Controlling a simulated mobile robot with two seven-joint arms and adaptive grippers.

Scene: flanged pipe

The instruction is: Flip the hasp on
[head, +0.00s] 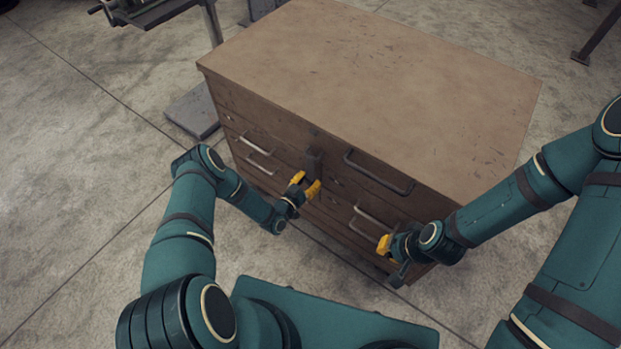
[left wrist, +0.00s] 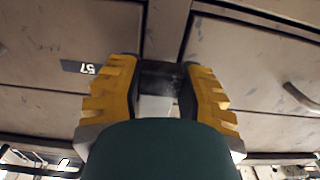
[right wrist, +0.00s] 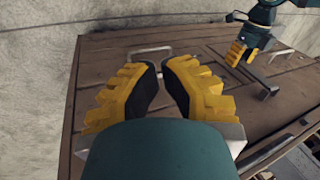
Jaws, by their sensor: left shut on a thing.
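The hasp is a dark metal strap (head: 314,160) on the front of the brown cabinet (head: 380,75), near the top edge between the upper drawers. My left gripper (head: 308,185) is at the strap's lower end. In the left wrist view its yellow fingers (left wrist: 160,80) are closed on the dark hasp piece between them. The hasp's fixed part and any staple are hidden behind the fingers. My right gripper (head: 385,246) is apart from the hasp, in front of the lower right drawers. In the right wrist view its fingers (right wrist: 163,80) are spread with nothing between them.
The cabinet top is bare. A grey metal stand (head: 195,110) stands at the cabinet's left. The concrete floor (head: 70,120) at left is clear.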

